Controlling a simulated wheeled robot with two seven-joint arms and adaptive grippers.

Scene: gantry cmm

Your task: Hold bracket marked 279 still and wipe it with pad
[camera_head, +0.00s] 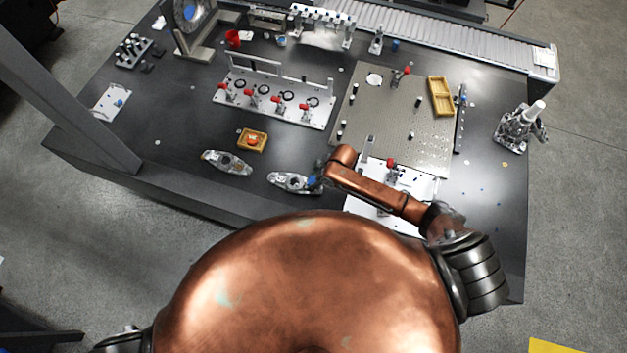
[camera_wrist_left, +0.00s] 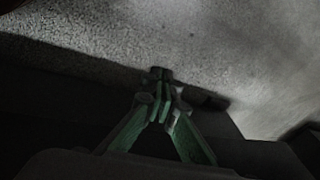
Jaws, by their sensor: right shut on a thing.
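Two silver brackets lie on the dark table in the head view. The right-hand bracket (camera_head: 290,182) is beside my right gripper (camera_head: 317,180). The left-hand bracket (camera_head: 226,162) lies apart from it. Markings are too small to read, so I cannot tell which is 279. My right gripper is shut on a small blue pad (camera_head: 312,181) at the right end of the near bracket. I cannot tell whether the pad touches it. My left gripper (camera_wrist_left: 161,80) shows only in the dark left wrist view, its fingertips together and empty, above grey floor.
A yellow tray (camera_head: 244,140) with a red-orange item stands behind the brackets. A white fixture plate (camera_head: 350,207) lies under my right arm. A perforated plate (camera_head: 385,100), a clamp fixture (camera_head: 270,105) and a grey gantry post (camera_head: 70,100) stand around. Table between the brackets is clear.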

